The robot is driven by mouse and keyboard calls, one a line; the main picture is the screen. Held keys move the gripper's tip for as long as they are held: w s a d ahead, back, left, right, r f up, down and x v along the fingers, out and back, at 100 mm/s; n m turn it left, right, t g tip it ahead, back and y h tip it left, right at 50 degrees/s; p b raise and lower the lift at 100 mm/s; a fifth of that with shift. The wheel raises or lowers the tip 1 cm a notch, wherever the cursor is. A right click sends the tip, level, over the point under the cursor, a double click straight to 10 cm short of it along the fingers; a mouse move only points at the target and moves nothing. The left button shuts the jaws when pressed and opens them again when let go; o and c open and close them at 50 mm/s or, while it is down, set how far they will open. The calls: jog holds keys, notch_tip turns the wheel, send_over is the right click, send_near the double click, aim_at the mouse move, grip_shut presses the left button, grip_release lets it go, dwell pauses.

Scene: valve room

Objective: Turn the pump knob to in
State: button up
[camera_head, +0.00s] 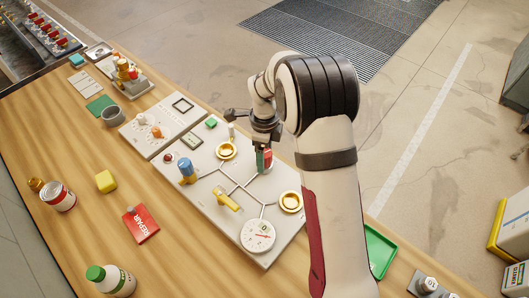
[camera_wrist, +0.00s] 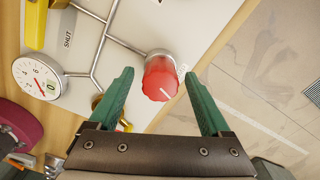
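My gripper (camera_wrist: 158,95) is open, with one green finger to each side of the knob and gaps showing between. In the head view, my gripper (camera_head: 263,163) is down at the panel's right part. The red knob (camera_head: 268,157) shows there in part, beside a green finger.
The panel (camera_head: 232,222) also carries a gauge (camera_head: 258,236), a yellow lever (camera_head: 227,199), a blue knob (camera_head: 187,171) and brass rings (camera_head: 290,201). A green tray (camera_head: 379,251) lies to the right. A red box (camera_head: 141,223) and a bottle (camera_head: 111,280) stand left on the wooden bench.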

notch_tip(320, 180, up, 16)
dwell(0.4)
jog(key=shift+f, duration=0.1)
jog(key=s+d+n+y, duration=0.1)
jog(key=s+d+n, duration=0.2)
jog(key=s+n, duration=1.3)
jog(key=s, duration=1.5)
jog(key=shift+f+y, duration=0.3)
jog(key=shift+y, duration=0.1)
